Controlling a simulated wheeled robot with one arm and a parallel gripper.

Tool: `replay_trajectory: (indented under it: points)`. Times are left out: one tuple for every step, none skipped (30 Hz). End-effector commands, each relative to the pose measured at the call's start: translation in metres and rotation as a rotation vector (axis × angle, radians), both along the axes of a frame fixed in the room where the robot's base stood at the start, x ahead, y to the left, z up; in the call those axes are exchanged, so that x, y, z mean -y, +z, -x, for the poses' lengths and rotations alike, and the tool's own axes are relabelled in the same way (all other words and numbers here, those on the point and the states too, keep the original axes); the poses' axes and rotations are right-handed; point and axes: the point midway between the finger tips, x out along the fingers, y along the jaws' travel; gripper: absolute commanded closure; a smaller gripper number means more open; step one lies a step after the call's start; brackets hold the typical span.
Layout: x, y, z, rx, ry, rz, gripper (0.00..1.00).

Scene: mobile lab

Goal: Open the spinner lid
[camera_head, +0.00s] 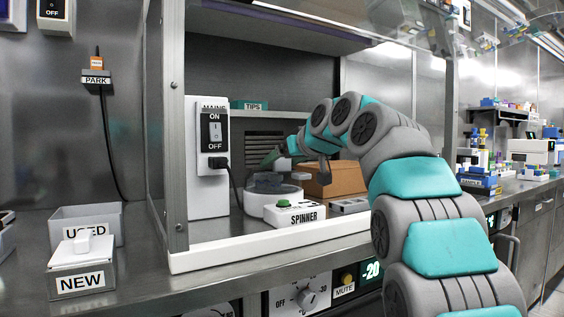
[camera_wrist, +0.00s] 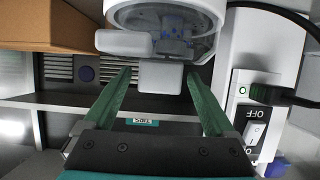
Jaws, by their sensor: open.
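The spinner is a white round machine (camera_head: 281,201) inside the hooded bench, with a labelled front box (camera_head: 293,214) bearing a green button. Its translucent grey lid (camera_head: 268,182) lies over the bowl; I cannot tell for sure whether it is fully shut. In the wrist view, the spinner's white rim (camera_wrist: 113,14) is at the top, with blue parts showing through the lid (camera_wrist: 178,32). A pale block (camera_wrist: 160,77) sticks out from it. My gripper (camera_wrist: 160,73) is open, its green fingertips on either side of that block, with visible gaps. In the head view my gripper (camera_head: 272,158) is just above the lid.
A white mains box (camera_head: 208,185) with a plugged cable stands left of the spinner. A brown box (camera_head: 335,180) is close on the right. A TIPS box (camera_head: 249,105) sits on the shelf behind. USED (camera_head: 75,217) and NEW (camera_head: 82,266) bins stand outside, left.

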Motion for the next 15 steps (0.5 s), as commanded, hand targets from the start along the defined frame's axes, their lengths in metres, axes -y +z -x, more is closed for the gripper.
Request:
replay_trajectory:
  points:
    - [-0.0007, -0.0004, -0.0012, 0.000, 0.000, 0.000, 0.10]
    - [-0.0009, -0.0004, -0.0014, 0.001, 0.000, -0.001, 0.10]
    - [-0.0010, -0.0003, -0.0014, 0.001, 0.000, -0.001, 0.10]
    - [-0.0009, -0.0004, -0.0014, 0.001, 0.000, -0.001, 0.10]
    - [-0.0010, -0.0003, -0.0013, 0.001, 0.000, -0.001, 0.10]
    - [-0.0009, -0.0002, -0.0012, 0.001, 0.000, -0.001, 0.10]
    - [-0.0008, -0.0003, -0.0012, 0.001, 0.000, -0.001, 0.10]
    - [-0.0008, -0.0004, -0.0012, 0.001, 0.000, -0.001, 0.11]
    - [-0.0008, -0.0003, -0.0012, 0.001, 0.000, -0.001, 0.16]
    - [-0.0008, -0.0003, -0.0012, 0.001, 0.000, -0.001, 0.19]
    - [-0.0008, -0.0004, -0.0012, 0.000, 0.000, 0.000, 0.22]
    - [-0.0008, -0.0005, -0.0012, 0.000, 0.000, 0.000, 0.27]
    - [-0.0008, -0.0004, -0.0011, 0.000, 0.000, 0.000, 0.30]
    - [-0.0008, -0.0004, -0.0011, 0.000, 0.000, 0.000, 0.34]
    - [-0.0008, -0.0004, -0.0011, 0.000, 0.000, 0.000, 0.38]
